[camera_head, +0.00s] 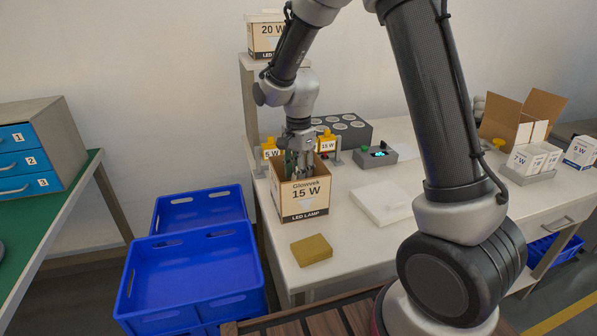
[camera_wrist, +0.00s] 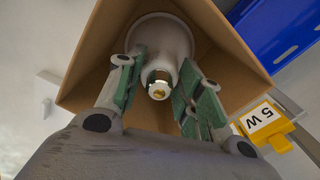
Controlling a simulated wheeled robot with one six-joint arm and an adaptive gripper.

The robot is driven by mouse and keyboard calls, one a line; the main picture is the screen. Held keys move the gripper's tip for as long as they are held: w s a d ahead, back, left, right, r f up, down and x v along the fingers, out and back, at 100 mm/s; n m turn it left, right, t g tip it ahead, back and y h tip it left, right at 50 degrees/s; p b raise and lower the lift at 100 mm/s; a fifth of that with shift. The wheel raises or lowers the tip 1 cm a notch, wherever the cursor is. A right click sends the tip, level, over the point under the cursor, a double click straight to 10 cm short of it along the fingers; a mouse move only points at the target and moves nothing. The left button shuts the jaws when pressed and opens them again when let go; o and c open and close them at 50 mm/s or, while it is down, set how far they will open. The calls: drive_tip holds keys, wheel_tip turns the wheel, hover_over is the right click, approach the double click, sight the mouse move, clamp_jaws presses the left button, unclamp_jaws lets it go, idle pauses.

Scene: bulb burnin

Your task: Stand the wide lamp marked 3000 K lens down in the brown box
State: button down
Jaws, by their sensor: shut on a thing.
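The brown box (camera_head: 304,198), printed Glomvek 15 W LED LAMP, stands open-topped near the left end of the white table. My gripper (camera_head: 298,168) reaches down into it from above. In the wrist view my gripper (camera_wrist: 157,78) is shut on a white lamp (camera_wrist: 163,38), with the green finger pads on either side of its neck. The lamp is inside the box walls (camera_wrist: 222,45), its metal cap toward the camera and its wide body deeper in. Its lens and any 3000 K mark are hidden. I cannot tell whether it touches the box floor.
A yellow 5 W sign (camera_wrist: 264,122) stands close beside the box; a 15 W sign (camera_head: 327,145) is behind it. A tan block (camera_head: 311,250) lies in front. A grey holder (camera_head: 345,128) and a control box (camera_head: 375,157) stand behind. Blue crates (camera_head: 190,265) are at left.

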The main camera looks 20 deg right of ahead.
drive_tip(key=c, duration=0.9)
unclamp_jaws()
drive_tip(key=shift+f, duration=0.1)
drive_tip(key=shift+c, duration=0.2)
wheel_tip(320, 180, up, 12)
drive_tip(key=shift+f, duration=0.25)
drive_tip(key=s+d+r+n+t, duration=0.2)
drive_tip(key=s+d+r+n, duration=0.4)
drive_tip(key=s+d+r, duration=0.4)
drive_tip(key=s+d+n+t, duration=0.1)
drive_tip(key=s+d+n, duration=0.1)
drive_tip(key=s, duration=0.6)
drive_tip(key=s+d+f+n+t, duration=0.1)
drive_tip(key=s+d+n, duration=0.2)
drive_tip(key=s+n, duration=0.2)
drive_tip(key=s, duration=0.3)
drive_tip(key=shift+s+f+n, duration=0.15)
drive_tip(key=shift+s+n, duration=0.15)
